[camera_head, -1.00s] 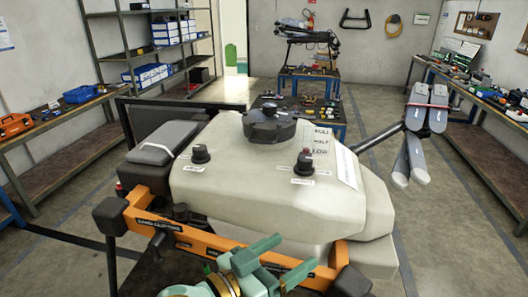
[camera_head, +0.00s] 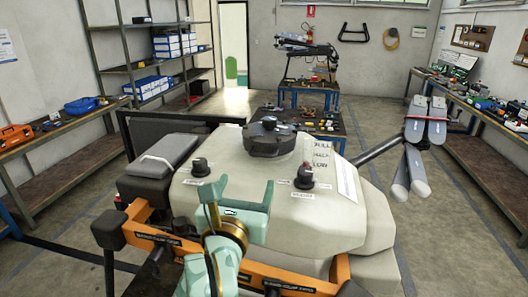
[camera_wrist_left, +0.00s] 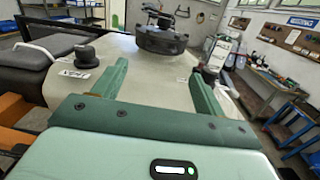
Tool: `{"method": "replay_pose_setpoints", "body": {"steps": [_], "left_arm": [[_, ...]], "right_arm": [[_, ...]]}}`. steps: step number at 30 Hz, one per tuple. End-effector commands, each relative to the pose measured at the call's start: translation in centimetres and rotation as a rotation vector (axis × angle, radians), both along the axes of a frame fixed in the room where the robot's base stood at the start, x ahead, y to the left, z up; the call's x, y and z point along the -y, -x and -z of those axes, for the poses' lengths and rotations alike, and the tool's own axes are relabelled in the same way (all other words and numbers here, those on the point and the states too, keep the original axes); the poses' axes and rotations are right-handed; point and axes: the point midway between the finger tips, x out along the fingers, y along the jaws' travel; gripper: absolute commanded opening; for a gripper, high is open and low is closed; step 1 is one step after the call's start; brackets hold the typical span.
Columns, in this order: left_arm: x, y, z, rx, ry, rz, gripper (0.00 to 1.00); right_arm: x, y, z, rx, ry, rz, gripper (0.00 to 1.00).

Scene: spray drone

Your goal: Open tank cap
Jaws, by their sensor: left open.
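The pale tank (camera_head: 320,225) of the drone fills the middle of the head view. Its black, round, lobed tank cap (camera_head: 268,138) sits on top toward the far side and looks seated. The cap also shows at the top of the left wrist view (camera_wrist_left: 162,38). My left gripper (camera_head: 238,192) is over the near edge of the tank, apart from the cap and nearer to me. In the left wrist view its two green fingers (camera_wrist_left: 158,72) are spread and empty, pointing toward the cap. My right gripper is not in view.
Two small black knobs stand on the tank, left (camera_head: 200,167) and right (camera_head: 304,176) of the cap's near side. An orange frame bar (camera_head: 285,280) runs along the near side. Folded grey arms (camera_head: 416,165) stick out right. Workbenches and shelves line the walls.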

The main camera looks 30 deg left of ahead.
Motion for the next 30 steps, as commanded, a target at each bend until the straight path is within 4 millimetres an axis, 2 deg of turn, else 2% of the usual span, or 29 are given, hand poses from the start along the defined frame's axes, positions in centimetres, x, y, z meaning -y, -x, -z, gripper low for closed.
{"method": "replay_pose_setpoints", "body": {"steps": [5,11,14,21,25,30], "left_arm": [[0.3,-0.8,1.0,-0.03,0.055,0.022,0.72],[-0.2,-2.8,1.4,-0.024,0.053,0.022,0.72],[-0.9,-5.4,0.9,-0.031,0.049,0.021,0.72],[-2.5,-11.3,0.8,-0.03,0.048,0.02,0.72],[-3.1,-13.7,0.8,-0.031,0.049,0.021,0.72],[-3.5,-15.5,0.7,-0.03,0.049,0.021,0.72]], "right_arm": [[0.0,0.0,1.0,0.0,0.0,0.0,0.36],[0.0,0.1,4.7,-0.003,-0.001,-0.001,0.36],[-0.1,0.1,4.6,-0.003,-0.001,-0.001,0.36],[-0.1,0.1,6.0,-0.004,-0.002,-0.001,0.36],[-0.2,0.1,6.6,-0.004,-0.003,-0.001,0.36],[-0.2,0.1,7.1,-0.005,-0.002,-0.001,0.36]]}}
